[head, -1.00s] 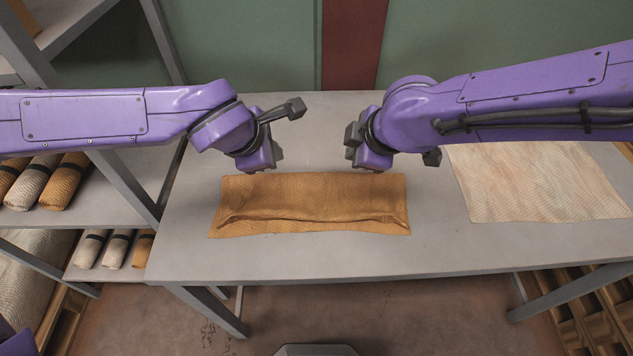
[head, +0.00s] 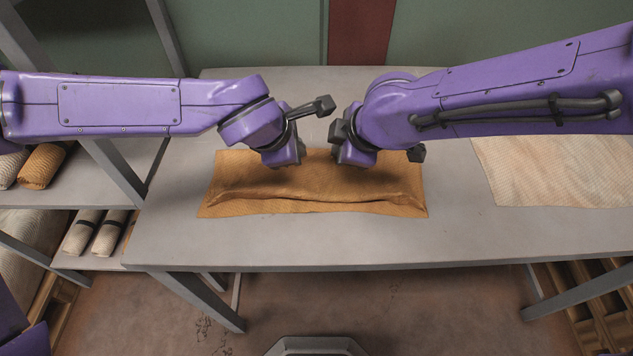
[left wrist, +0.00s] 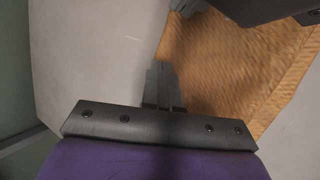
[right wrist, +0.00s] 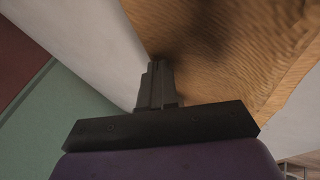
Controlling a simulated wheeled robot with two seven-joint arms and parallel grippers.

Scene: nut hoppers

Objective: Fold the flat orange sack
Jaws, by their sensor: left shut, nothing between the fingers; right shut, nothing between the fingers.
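The orange sack (head: 315,205) lies on the grey table in the head view as a wide, short strip, with a raised crease running along its near part. It also shows in the left wrist view (left wrist: 220,75) and the right wrist view (right wrist: 235,50). My left gripper (head: 287,163) is over the sack's far edge, left of its middle; its shut fingers show in the left wrist view (left wrist: 162,70). My right gripper (head: 345,160) is close to the left one, over the far edge near the middle; its shut fingers show in the right wrist view (right wrist: 157,70). Both are empty.
A pale sack (head: 560,165) lies flat on the table (head: 330,240) to the right. A shelf rack at the left holds rolled sacks (head: 82,232) with dark bands. The table's front strip is clear.

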